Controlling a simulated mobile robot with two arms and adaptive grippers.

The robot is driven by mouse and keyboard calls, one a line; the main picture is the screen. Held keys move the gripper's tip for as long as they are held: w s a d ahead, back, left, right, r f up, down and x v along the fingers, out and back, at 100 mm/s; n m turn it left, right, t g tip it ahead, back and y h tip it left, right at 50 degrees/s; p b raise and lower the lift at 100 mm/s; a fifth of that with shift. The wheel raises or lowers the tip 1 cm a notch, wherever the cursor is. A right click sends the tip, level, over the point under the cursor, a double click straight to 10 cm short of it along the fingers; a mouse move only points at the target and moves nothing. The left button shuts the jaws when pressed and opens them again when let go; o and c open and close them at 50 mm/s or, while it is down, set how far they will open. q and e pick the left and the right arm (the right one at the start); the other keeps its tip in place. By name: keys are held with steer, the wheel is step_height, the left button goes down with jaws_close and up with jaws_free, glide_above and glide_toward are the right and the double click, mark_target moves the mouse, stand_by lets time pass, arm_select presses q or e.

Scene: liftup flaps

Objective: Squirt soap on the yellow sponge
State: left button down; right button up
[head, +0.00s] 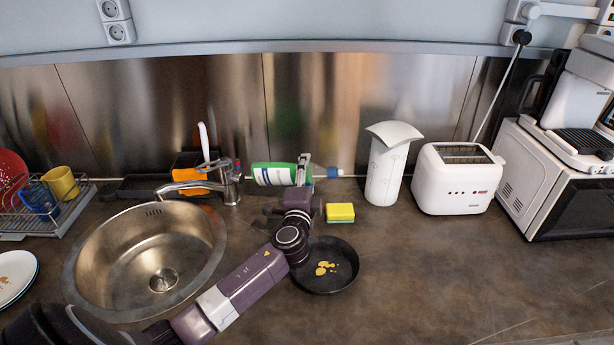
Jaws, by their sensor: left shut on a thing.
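A green soap bottle (272,174) with a white label lies tilted on its side in the air. Its blue cap points right, above the sponge. My left gripper (303,168) is shut on the bottle near its neck end. The yellow sponge (340,211) has a green underside and rests on the counter, below and to the right of the gripper. A gap shows between cap and sponge, but I cannot tell its depth. I see no soap on the sponge. My right gripper is out of view.
A black pan (342,283) with food bits lies in front of the sponge, beside my left arm. A white container (383,180) and toaster (457,185) stand right. The sink (120,250) and faucet (229,185) are left. The counter front right is clear.

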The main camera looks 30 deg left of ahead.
arm_select(q)
steer(key=shift+r, duration=0.15)
steer(key=shift+r+p, duration=0.1)
steer(key=shift+p, duration=0.7)
steer(key=shift+d+r+n+p, duration=0.15)
steer(key=shift+r+n+p, duration=0.2)
steer(key=shift+r+n, duration=0.05)
steer(key=r+n+p, duration=0.1)
steer(key=r+n, duration=0.1)
steer(key=d+r+n+p, duration=0.1)
steer(key=n, duration=0.1)
steer(key=w+d+r+n+p, duration=0.1)
steer(key=r+n, duration=0.1)
steer(key=shift+d+r, duration=0.15)
steer(key=shift+r, duration=0.2)
steer(key=d+r+n+b, duration=0.1)
steer(key=n, duration=0.1)
steer(key=w+d+r+n, duration=0.1)
steer(key=d+n, duration=0.1)
steer(key=n, duration=0.1)
steer(key=w+d+r+n+b, duration=0.1)
steer(key=d+n, duration=0.1)
steer(key=shift+w+d+r+h+b, duration=0.2)
steer(key=shift+r+h+b, duration=0.1)
steer(key=shift+r+h, duration=0.1)
steer(key=shift+w+d+r+n, duration=0.2)
steer(key=shift+d+r+n, duration=0.3)
steer(key=shift+n, duration=0.5)
